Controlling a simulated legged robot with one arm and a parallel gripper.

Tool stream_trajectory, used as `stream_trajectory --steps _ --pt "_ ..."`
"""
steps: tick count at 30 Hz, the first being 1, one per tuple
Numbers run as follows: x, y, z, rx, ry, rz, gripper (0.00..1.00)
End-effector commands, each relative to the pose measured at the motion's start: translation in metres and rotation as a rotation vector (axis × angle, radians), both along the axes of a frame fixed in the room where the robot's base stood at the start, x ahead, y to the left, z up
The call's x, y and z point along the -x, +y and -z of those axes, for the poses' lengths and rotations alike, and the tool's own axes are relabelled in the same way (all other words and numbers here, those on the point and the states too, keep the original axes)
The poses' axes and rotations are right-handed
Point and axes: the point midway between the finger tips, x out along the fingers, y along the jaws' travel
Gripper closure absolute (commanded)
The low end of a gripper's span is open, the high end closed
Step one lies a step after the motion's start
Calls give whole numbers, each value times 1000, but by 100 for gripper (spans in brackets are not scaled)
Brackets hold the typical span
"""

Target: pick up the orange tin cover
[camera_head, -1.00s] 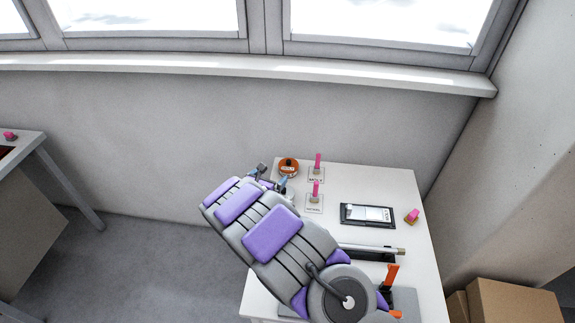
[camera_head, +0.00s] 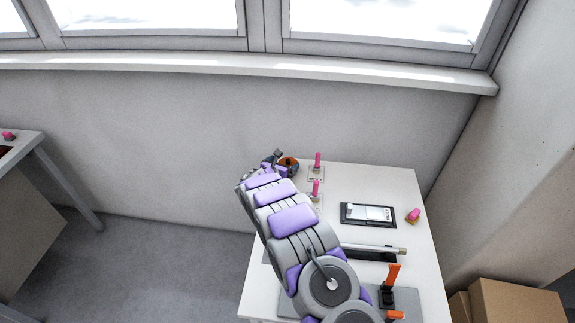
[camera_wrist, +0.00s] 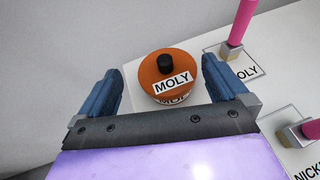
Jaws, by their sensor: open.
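The orange tin cover (camera_wrist: 158,68) is a round lid with a black knob and a white "MOLY" label. It sits on a tin (camera_wrist: 175,99) whose own label shows partly below it, at the table's far left corner. In the head view the cover (camera_head: 289,162) is partly hidden by my gripper. My gripper (camera_wrist: 160,90) is open, with one blue finger on each side of the cover in the wrist view. Both fingers look apart from the cover. I cannot tell how far above it they are.
A black-framed tray (camera_head: 346,222), a pink-topped item (camera_head: 413,215) and an orange-handled tool (camera_head: 392,275) are further right. The wall (camera_head: 180,140) rises behind the table.

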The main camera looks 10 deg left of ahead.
Motion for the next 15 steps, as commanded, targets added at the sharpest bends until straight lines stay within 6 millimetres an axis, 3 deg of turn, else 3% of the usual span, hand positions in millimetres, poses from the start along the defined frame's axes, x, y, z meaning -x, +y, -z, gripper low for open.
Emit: stream_trajectory --steps 6,15 --pt "-21 -10 14 -1 3 0 0" --pt "-40 -16 18 0 0 1 0"
